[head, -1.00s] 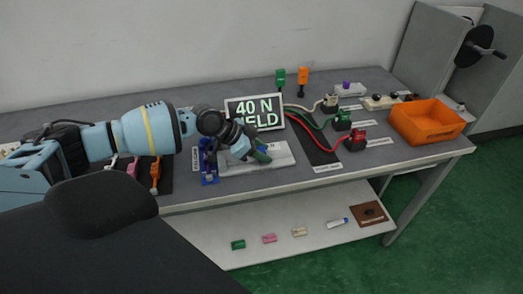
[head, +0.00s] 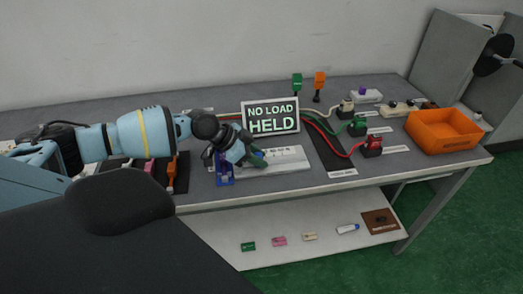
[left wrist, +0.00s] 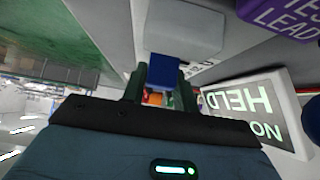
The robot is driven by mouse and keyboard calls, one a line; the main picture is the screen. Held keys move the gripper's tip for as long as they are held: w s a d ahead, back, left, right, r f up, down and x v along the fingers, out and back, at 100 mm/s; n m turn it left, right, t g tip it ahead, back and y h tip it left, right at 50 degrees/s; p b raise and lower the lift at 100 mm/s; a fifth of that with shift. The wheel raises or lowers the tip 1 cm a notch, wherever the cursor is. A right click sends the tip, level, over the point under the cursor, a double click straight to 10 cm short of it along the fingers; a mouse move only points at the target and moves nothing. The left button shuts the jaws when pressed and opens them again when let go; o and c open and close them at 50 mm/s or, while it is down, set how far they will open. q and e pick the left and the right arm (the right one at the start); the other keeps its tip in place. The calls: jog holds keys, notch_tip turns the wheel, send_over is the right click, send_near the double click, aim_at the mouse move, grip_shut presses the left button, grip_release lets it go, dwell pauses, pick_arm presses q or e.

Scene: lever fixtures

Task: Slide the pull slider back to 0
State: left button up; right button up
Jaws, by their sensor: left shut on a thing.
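The pull slider has a pale flat base (head: 288,160) on the table, below a display (head: 270,117) that reads "NO LOAD HELD". My left gripper (head: 256,158) is at the left part of this base, with its dark green fingers low over it. It is shut on the slider's blue handle (left wrist: 163,70), which shows between the fingers in the left wrist view. In the head view the handle is mostly hidden by the fingers. The display (left wrist: 255,112) also shows at the right of the left wrist view. My right gripper is not in view.
A blue upright fixture (head: 225,172) stands close left of the base. A dark panel with cables and a red connector (head: 372,146) lies to the right. An orange bin (head: 444,131) is at the table's right end. Small blocks lie on the lower shelf (head: 300,255).

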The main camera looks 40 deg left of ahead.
pick_arm(q)
jog(key=shift+a+f, duration=0.1)
jog(key=o, duration=0.8)
jog(key=shift+s, duration=0.15)
jog(key=shift+o, duration=0.2)
jog(key=shift+v, duration=3.95)
